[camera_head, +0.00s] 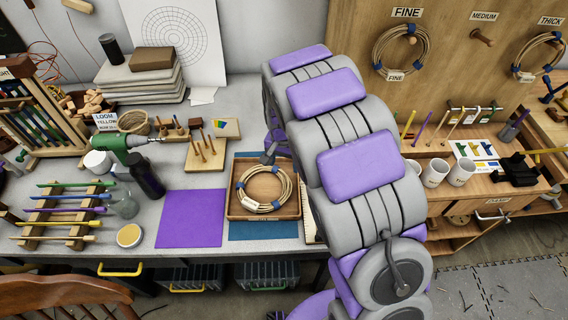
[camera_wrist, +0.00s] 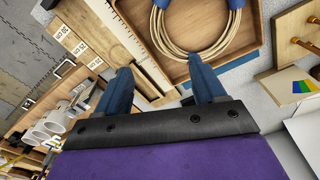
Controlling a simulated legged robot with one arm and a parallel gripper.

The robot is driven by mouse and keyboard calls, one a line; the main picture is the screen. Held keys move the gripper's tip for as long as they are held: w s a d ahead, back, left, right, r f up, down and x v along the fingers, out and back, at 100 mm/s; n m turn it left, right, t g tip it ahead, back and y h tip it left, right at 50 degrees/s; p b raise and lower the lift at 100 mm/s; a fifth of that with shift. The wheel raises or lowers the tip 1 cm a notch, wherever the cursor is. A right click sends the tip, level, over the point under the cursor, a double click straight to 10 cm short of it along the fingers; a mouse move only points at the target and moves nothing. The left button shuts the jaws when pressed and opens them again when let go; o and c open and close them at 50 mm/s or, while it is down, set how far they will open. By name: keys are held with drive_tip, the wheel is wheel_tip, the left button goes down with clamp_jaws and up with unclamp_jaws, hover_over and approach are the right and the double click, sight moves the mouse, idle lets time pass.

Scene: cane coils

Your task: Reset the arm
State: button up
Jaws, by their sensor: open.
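My arm (camera_head: 362,170) stretches over the workbench from the lower right, its purple and grey links covering the middle of the head view. My gripper (camera_wrist: 160,68) is open in the wrist view, its two blue fingers spread with nothing between them. Beyond the fingertips lies a cane coil (camera_wrist: 158,28) with blue bindings, in a wooden tray (camera_wrist: 241,48). The head view shows the same coil (camera_head: 248,205) lying flat in the tray (camera_head: 235,208). The gripper is apart from the coil. In the head view the fingers are mostly hidden by the arm.
A pegboard (camera_head: 455,75) holds coils on the FINE (camera_head: 378,58) and THICK (camera_head: 518,66) pegs; the MEDIUM peg (camera_head: 481,36) is bare. A green drill (camera_head: 118,142), dark bottle (camera_head: 148,176) and stick rack (camera_head: 68,213) stand left. The purple mat (camera_head: 191,218) is clear. White mugs (camera_head: 435,172) stand right.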

idle(0.4)
drive_tip(key=s+d+r+n, duration=0.1)
drive_tip(key=s+d+r, duration=0.2)
drive_tip(key=s, duration=0.9)
drive_tip(key=s+d+r+n+g, duration=0.1)
drive_tip(key=s+d+r+n, duration=0.1)
drive_tip(key=s+r, duration=0.5)
drive_tip(key=s+d+r+n+g, duration=0.1)
drive_tip(key=s+d+r, duration=0.3)
drive_tip(key=s, duration=1.2)
drive_tip(key=shift+s+d+r+n, duration=0.2)
drive_tip(key=shift+s+r+n, duration=0.15)
drive_tip(key=shift+r+n, duration=0.25)
